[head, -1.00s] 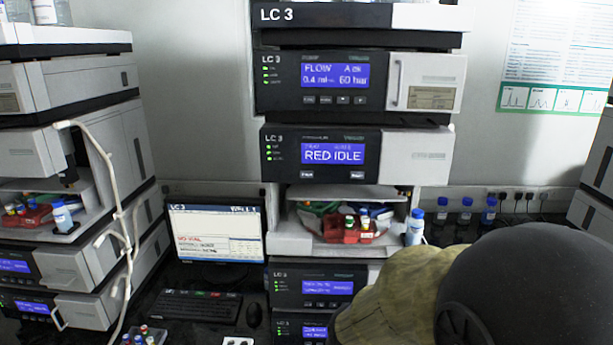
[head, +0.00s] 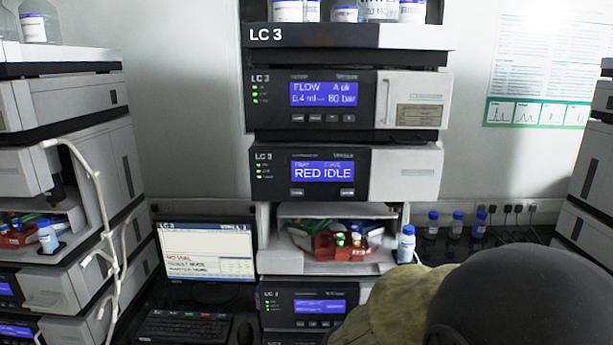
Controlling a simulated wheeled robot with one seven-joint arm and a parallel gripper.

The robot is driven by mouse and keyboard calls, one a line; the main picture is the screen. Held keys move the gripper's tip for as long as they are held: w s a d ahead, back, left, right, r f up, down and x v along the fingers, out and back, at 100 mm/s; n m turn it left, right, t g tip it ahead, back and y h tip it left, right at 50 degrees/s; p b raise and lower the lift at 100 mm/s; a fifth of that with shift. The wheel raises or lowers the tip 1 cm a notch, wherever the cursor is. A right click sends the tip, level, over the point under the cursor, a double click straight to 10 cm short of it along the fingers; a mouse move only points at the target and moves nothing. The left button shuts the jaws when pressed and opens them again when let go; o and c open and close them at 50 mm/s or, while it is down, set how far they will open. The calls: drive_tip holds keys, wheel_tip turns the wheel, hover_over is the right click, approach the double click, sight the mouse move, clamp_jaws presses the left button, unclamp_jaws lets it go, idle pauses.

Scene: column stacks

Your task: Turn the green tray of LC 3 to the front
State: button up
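The LC 3 stack stands in the middle of the head view, with its open sampler bay (head: 290,267) low down. Inside the bay the red tray (head: 325,247) faces the front and holds several vials with white, green and red caps. The green tray (head: 297,227) shows only in part, behind and left of the red one. A bit of blue shows at the back right. The LC 3 display (head: 322,169) reads RED IDLE, with two buttons below it. My gripper is not in view; only a dark rounded part and a tan part of my arm fill the lower right.
A monitor (head: 207,252) and keyboard (head: 185,327) sit to the left. Another stack with white tubing (head: 100,210) stands at far left. Several blue-capped bottles stand right, at the back.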

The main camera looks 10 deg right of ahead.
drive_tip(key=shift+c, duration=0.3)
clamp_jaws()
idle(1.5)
